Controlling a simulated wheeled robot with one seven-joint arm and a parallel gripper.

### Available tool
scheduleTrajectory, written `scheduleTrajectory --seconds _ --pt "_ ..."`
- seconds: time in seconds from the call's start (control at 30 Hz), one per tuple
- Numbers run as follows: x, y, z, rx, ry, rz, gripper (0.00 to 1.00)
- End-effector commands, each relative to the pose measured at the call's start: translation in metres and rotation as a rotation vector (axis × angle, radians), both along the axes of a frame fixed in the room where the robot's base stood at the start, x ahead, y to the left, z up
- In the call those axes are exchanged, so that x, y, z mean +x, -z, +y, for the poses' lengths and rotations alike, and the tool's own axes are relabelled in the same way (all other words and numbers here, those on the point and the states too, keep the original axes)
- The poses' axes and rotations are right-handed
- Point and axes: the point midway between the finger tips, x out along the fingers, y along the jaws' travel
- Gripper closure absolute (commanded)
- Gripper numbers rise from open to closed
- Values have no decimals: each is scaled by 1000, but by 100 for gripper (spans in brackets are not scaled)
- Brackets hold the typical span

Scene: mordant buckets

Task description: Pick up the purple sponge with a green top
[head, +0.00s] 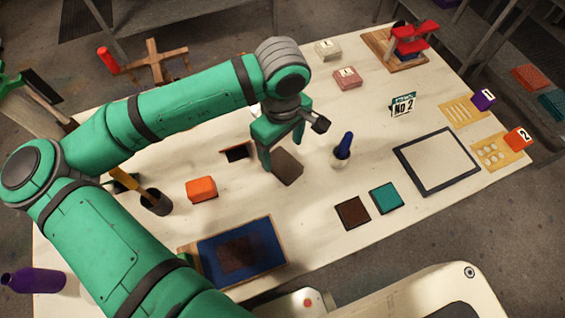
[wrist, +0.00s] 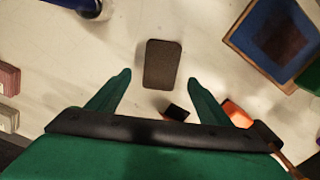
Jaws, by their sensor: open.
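I cannot make out a purple sponge with a green top in either view. The block nearest my gripper (head: 283,157) is a dark brown-grey rounded slab (head: 287,168), lying flat on the table. In the wrist view this slab (wrist: 162,62) lies just beyond and between the fingertips of my gripper (wrist: 158,78). The fingers are apart with nothing held. In the head view the gripper hangs over the slab, and one finger partly covers its left side.
The white table (head: 320,205) also holds an orange block (head: 201,189), a white cup with a blue object (head: 342,150), a cup with a yellow-handled tool (head: 156,202), brown (head: 352,213) and teal (head: 386,197) squares, a blue tray (head: 262,232) and a black-framed panel (head: 437,160).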

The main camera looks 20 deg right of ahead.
Motion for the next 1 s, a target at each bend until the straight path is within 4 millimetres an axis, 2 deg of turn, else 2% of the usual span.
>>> scheduleTrajectory --seconds 0.4,0.7,0.73,0.77,0.9,1.0 --pt "-5 47 0 0 -4 1 27" --pt "-5 53 0 -1 -3 0 27" --pt "-5 53 0 -1 -3 0 30" --pt "-5 52 0 -1 -3 0 37" --pt "-5 52 0 -1 -3 0 70" --pt "-5 52 0 -1 -3 0 71"
